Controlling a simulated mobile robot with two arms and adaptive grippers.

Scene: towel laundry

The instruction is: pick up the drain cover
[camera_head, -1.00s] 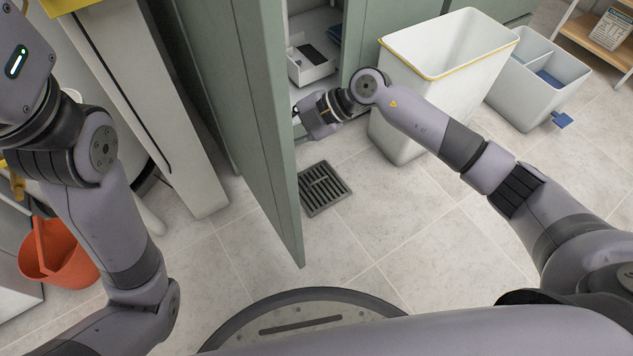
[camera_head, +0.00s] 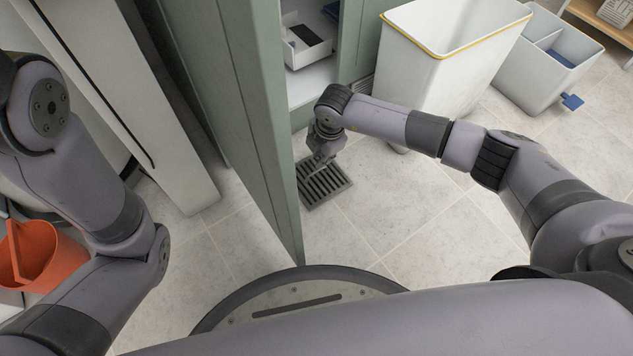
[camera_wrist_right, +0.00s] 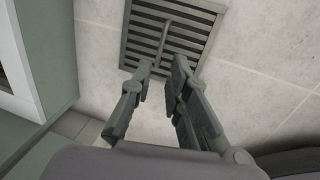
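The drain cover (camera_head: 328,190) is a dark grey slatted square lying flat on the tiled floor, just right of the green cabinet door. My right gripper (camera_head: 318,166) is above its far edge and points down, hiding part of it. In the right wrist view, the drain cover (camera_wrist_right: 190,41) is at the top, with a bar crossing its slats. My right gripper's two fingers (camera_wrist_right: 161,66) are apart with nothing between them, at the cover's near edge. I cannot tell whether they touch it. My left arm shows at the left, but its gripper is out of view.
The open green door (camera_head: 245,110) stands close left of the cover. A white bin with a yellow rim (camera_head: 425,75) and a divided white bin (camera_head: 530,75) stand behind to the right. An orange bucket (camera_head: 50,260) is at far left. Floor right of the cover is clear.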

